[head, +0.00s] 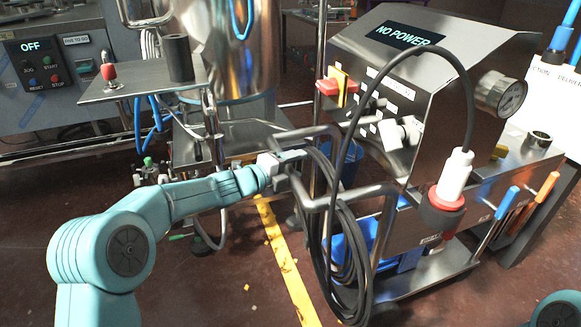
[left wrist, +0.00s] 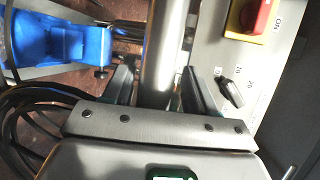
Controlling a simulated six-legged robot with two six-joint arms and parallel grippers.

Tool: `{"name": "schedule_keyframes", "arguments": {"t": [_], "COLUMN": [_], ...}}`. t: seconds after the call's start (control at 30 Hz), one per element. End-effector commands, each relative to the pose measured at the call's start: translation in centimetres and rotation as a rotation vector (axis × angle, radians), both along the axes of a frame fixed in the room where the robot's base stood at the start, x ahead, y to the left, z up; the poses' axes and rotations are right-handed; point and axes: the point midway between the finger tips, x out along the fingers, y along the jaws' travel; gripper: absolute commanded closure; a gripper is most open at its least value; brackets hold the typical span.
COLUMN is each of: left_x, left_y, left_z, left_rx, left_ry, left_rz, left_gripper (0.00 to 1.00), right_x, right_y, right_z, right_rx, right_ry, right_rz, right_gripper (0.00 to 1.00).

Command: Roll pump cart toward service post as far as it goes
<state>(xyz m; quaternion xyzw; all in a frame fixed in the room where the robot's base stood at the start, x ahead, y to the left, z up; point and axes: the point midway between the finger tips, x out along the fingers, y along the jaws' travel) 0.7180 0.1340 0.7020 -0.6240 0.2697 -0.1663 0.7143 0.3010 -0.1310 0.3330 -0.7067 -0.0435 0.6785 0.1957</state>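The pump cart (head: 385,60) is a steel console at right with a "NO POWER" display, a gauge and a red-and-yellow switch, which also shows in the left wrist view (left wrist: 257,15). Its bent steel handle (head: 350,197) reaches toward the left. My left gripper (head: 292,160) is at the handle's outer end. I cannot tell which upright is the service post. My right gripper is out of view.
A black cable (head: 345,255) hangs in loops below the handle, and a white plug (head: 455,175) sits in a red socket. A steel machine with an "OFF" panel (head: 45,70) stands at left.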

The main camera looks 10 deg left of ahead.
Motion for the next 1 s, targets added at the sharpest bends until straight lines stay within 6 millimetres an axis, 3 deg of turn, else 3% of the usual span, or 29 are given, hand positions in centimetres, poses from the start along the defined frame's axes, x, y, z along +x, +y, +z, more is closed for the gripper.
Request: {"name": "schedule_keyframes", "arguments": {"t": [0.17,0.5,0.7,1.0], "left_x": [-1.3,-8.3,-11.5,-13.0], "left_y": [1.1,6.2,8.5,9.4], "left_z": [0.4,2.1,2.7,2.8], "left_rx": [-0.001,-0.001,0.0,0.0], "left_ry": [0.002,0.003,0.001,0.002], "left_rz": [0.002,0.005,0.003,-0.001], "left_gripper": [0.43,0.43,0.43,0.43], "right_x": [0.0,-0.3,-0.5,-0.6], "right_y": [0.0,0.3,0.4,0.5], "right_z": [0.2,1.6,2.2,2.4], "right_rx": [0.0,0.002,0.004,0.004], "right_ry": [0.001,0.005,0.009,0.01], "right_rz": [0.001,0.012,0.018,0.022], "right_gripper": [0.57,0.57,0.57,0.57]}}
